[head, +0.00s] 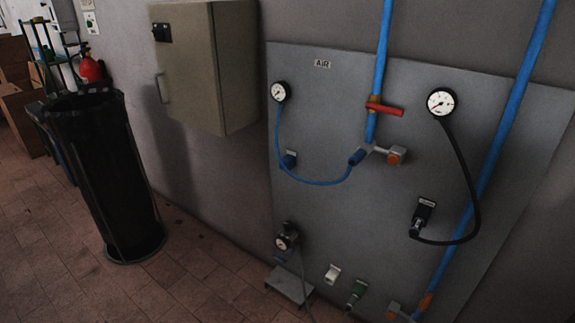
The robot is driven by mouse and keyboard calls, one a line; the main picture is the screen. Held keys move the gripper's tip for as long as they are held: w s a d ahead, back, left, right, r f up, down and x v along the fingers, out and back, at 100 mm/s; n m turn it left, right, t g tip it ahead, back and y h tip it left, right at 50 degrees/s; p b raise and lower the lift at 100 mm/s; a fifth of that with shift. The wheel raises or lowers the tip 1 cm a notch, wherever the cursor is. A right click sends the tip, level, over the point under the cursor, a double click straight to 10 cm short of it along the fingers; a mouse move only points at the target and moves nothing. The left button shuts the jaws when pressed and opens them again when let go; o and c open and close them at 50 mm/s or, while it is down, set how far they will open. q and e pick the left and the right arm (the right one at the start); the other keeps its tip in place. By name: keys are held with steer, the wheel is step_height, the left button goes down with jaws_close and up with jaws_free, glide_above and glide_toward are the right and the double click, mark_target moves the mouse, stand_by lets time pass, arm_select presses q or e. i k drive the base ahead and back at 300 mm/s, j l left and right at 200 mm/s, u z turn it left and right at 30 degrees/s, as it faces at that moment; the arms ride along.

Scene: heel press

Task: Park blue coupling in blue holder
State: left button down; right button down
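The blue coupling (357,157) is at the right end of a blue hose (320,183). It sits tilted at the metal fitting under the blue pipe and appears joined to it. The hose loops down to the left and up to a round gauge (278,92). The blue holder (290,159) is a small block on the grey panel, left of the coupling and behind the hose's left side. No coupling shows in it. Neither of my grippers is in view.
The grey panel (330,120) carries a red valve handle (386,108), a second gauge (441,102) with a black hose to a black holder (424,210), a white holder (332,273) and a green one (357,289). A beige cabinet (205,65) juts out left; a black bin (110,180) stands below.

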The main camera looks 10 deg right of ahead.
mark_target(354, 161)
steer(key=j+z, duration=0.1)
steer(key=z, duration=0.6)
steer(key=i+j+z, duration=0.15)
steer(key=j+z, duration=0.15)
steer(key=i+j+z, duration=0.1)
steer(key=j+z, duration=0.2)
steer(key=j, duration=0.25)
steer(key=j+z, duration=0.3)
steer(key=j, duration=0.15)
steer(key=j+z, duration=0.1)
steer(key=j, duration=1.45)
